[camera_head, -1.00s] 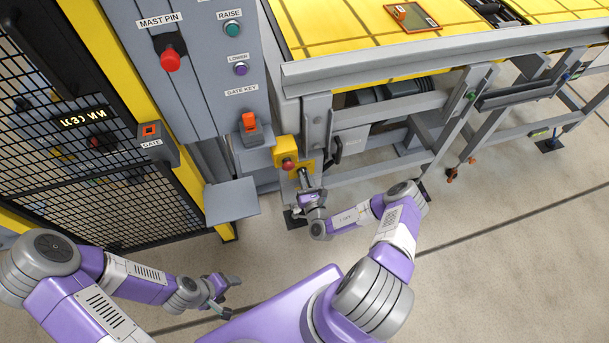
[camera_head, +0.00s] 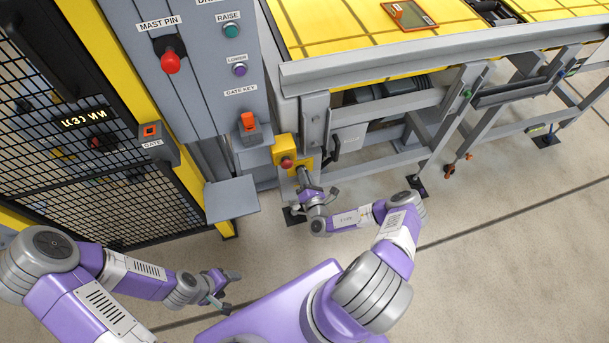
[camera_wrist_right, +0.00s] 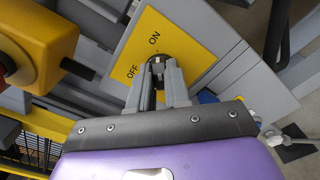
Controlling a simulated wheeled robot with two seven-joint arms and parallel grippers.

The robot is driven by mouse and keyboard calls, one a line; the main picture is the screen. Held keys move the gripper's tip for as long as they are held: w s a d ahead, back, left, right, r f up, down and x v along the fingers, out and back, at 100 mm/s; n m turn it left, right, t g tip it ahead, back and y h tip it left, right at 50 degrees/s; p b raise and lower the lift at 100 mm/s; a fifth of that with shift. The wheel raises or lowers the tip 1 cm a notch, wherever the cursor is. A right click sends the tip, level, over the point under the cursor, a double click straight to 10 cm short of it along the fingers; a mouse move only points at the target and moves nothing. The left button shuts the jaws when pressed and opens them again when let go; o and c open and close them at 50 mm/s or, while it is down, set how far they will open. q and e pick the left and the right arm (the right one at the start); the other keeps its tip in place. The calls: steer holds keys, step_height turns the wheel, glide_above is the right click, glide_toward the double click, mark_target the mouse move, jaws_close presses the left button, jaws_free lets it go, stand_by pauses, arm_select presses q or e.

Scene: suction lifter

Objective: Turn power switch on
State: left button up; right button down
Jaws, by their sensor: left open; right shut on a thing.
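I cannot tell which mark the handle points at. In the head view the yellow plate (camera_head: 305,163) is small, low on the grey frame beside a yellow box. My right gripper (camera_head: 306,182) reaches up to it from below. My left gripper (camera_head: 228,288) is open and empty over the floor at lower left, far from the switch.
A yellow box with a red button (camera_head: 287,162) sits just left of the switch. A grey shelf (camera_head: 231,199) and control panel (camera_head: 205,60) stand further left, beside a black mesh gate (camera_head: 80,150). A yellow-topped table (camera_head: 350,25) is above. The floor in front is clear.

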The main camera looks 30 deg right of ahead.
stand_by(0.4)
steer(key=c, duration=1.1)
jaws_free()
steer(key=p+v, duration=0.1)
steer(key=v, duration=0.6)
steer(key=shift+s+p, duration=0.3)
steer(key=shift+s, duration=0.05)
